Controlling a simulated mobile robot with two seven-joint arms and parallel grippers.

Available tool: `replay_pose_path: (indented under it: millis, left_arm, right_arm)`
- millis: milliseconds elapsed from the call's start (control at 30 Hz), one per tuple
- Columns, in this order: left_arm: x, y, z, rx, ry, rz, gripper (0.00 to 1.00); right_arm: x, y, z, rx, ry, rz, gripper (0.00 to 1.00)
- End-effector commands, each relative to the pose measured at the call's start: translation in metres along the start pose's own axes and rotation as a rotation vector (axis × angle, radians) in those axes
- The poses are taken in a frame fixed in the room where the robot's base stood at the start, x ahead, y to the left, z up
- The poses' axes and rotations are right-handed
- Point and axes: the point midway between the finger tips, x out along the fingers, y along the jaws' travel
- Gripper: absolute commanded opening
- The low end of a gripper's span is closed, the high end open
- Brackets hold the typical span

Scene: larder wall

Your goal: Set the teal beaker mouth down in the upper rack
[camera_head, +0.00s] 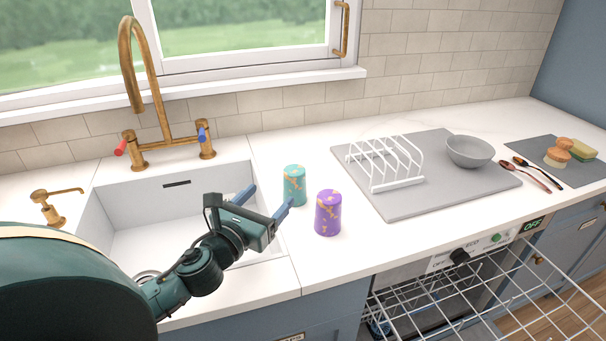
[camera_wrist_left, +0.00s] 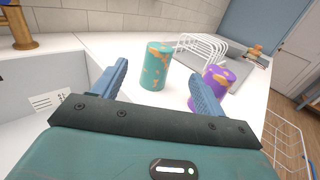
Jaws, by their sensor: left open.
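The teal beaker (camera_head: 295,186) with orange patches stands on the white counter just right of the sink. Its closed-looking flat end faces up. In the left wrist view the teal beaker (camera_wrist_left: 155,68) is ahead of and between the blue fingertips. My left gripper (camera_head: 268,202) is open and empty, over the sink's right edge, its fingers pointing at the beaker; it also shows in the left wrist view (camera_wrist_left: 160,85). The upper rack (camera_head: 490,290) is a wire rack pulled out of the dishwasher at the lower right, and the part in view looks empty. My right gripper is not in view.
A purple beaker (camera_head: 328,213) stands close to the right of the teal one, near the left gripper's right finger. A grey mat (camera_head: 430,194) bears a white plate rack (camera_head: 398,184) and a grey bowl (camera_head: 470,152). The brass tap (camera_head: 150,80) rises behind the sink.

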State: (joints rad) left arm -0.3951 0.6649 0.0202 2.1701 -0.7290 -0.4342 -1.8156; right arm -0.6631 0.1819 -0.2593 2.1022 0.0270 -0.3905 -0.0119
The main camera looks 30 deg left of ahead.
Motion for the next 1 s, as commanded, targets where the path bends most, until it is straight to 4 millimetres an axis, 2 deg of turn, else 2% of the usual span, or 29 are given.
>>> replay_pose_path:
  millis: [300, 633, 833, 1000]
  left_arm:
    - [0.054, 0.000, 0.002, -0.001, -0.003, 0.001, 0.72]
    - [0.080, -0.001, 0.000, -0.002, -0.002, 0.000, 0.72]
    - [0.110, -0.001, -0.003, -0.003, -0.002, 0.001, 0.72]
    - [0.124, -0.001, -0.004, 0.000, -0.001, 0.000, 0.72]
  right_arm:
    - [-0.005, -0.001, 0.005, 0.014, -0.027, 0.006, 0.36]
    - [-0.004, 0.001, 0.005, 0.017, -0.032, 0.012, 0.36]
    - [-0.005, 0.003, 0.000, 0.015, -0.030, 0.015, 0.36]
    - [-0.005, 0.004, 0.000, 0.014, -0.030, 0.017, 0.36]
